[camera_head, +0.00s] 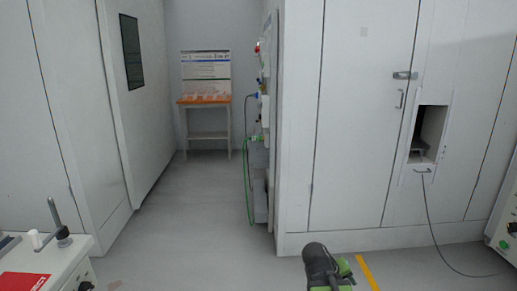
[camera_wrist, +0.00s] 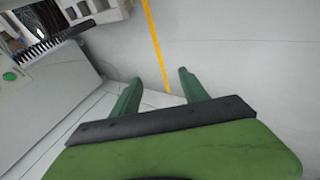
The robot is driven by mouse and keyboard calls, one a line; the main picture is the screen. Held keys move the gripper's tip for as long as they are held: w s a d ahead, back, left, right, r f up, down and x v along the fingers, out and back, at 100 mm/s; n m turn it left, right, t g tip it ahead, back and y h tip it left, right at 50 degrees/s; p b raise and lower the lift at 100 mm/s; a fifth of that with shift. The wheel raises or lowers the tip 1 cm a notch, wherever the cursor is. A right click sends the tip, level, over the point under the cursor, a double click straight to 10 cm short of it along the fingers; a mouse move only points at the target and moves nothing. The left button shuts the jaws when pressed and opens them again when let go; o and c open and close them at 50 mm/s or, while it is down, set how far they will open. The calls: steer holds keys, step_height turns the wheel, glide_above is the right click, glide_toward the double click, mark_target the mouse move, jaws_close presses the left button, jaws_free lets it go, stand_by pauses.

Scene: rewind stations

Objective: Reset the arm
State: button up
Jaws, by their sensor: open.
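My gripper (camera_wrist: 158,80) shows in the wrist view with its two green fingers apart and nothing between them. The grey floor and a yellow floor line lie beyond the fingertips. In the head view, a green and black part of my arm (camera_head: 325,268) shows at the bottom edge, right of centre. The fingers cannot be made out there.
A white bench (camera_head: 45,265) with a red item stands at the lower left. A small orange-topped table (camera_head: 204,101) stands at the corridor's end. A wall panel with a green hose (camera_head: 247,185) is in the middle. A cabinet opening (camera_head: 427,135) is at the right. The corridor floor (camera_head: 185,215) is clear.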

steer(key=s+a+f+g+y, duration=0.2)
steer(key=s+a+y, duration=0.1)
steer(key=a, duration=0.4)
steer(key=s+a+f+g+y, duration=0.1)
steer(key=s+a+f+y, duration=0.25)
steer(key=a, duration=0.45)
step_height(320, 180, up, 28)
steer(key=p, duration=2.7)
steer(key=shift+w+d+r+m, duration=0.2)
steer(key=shift+w+d+m, duration=0.1)
steer(key=shift+w, duration=0.05)
